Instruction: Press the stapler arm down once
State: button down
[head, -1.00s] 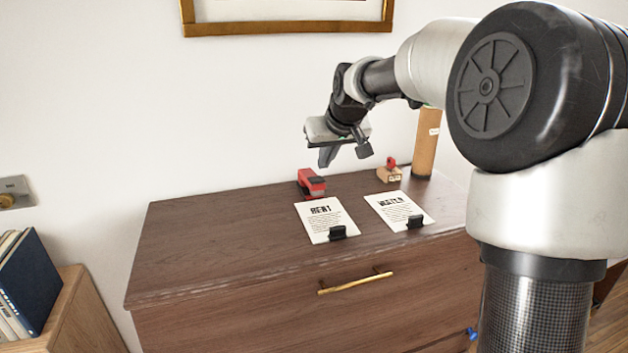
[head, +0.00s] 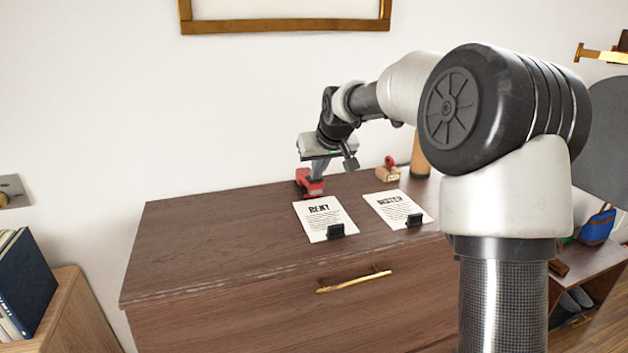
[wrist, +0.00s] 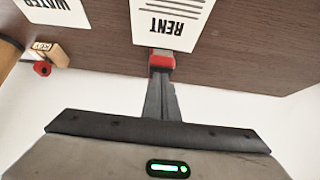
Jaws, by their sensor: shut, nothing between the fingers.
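The red stapler (head: 309,183) sits near the back edge of the brown dresser top, behind the sheet headed RENT. In the wrist view the stapler (wrist: 161,60) shows at the tip of my fingers. My gripper (head: 316,175) is shut and empty, pointing down over the stapler. Its fingertips (wrist: 161,75) overlap the stapler in both views and appear at or just above its arm. Whether they touch it, and whether the arm is lowered, I cannot tell. The fingers hide part of the stapler.
The RENT sheet (head: 322,219) and WATER sheet (head: 394,208) lie in front, each with a black clip. A wooden stamp block with a red knob (head: 388,172) and a tan cylinder (head: 420,158) stand to the right. The dresser's left top (head: 205,235) is clear.

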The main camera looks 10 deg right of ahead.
aim_at(317, 188)
jog(key=shift+f, duration=0.15)
jog(key=shift+f+b, duration=0.85)
jog(key=shift+f, duration=0.2)
jog(key=s, duration=0.2)
jog(key=s+r, duration=0.1)
jog(key=shift+d+r+b, duration=0.1)
jog(key=shift+d+b, duration=0.2)
jog(key=shift+b, duration=0.05)
jog(key=v, duration=1.7)
jog(key=shift+s, duration=0.15)
jog(key=shift+d, duration=0.1)
